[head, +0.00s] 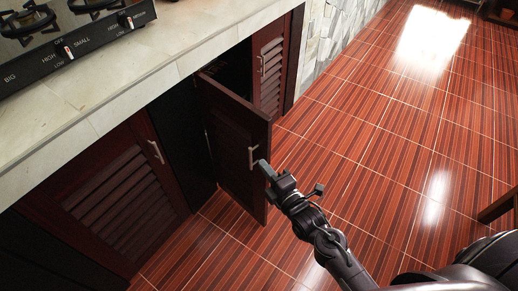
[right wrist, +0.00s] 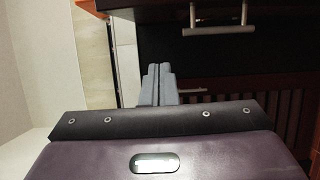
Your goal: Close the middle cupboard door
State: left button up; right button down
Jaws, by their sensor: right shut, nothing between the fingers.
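The middle cupboard door (head: 232,130) is dark wood and stands open, swung out from under the stone counter, with a metal bar handle (head: 251,158) near its free edge. My right gripper (head: 264,168) is at the door's free edge, close beside the handle; I cannot tell if it touches. In the right wrist view its two grey fingers (right wrist: 157,85) are together with nothing between them. Dark wood and metal handles (right wrist: 208,31) show past them. My left gripper is not in view. The inside of the cupboard is mostly dark and hidden by the door.
A closed louvred door (head: 120,195) with a handle is on the left, and another (head: 272,68) is beyond the open door. The stone counter (head: 160,62) with a stove (head: 75,38) runs above.

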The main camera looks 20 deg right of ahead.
aim_at(261, 143)
jog(key=w, duration=0.9)
jog(key=shift+w+d, duration=0.15)
jog(key=shift+d, duration=0.2)
jog(key=shift+w+d, duration=0.2)
jog(key=shift+d, duration=0.2)
jog(key=shift+d+b, duration=0.15)
jog(key=shift+b, duration=0.25)
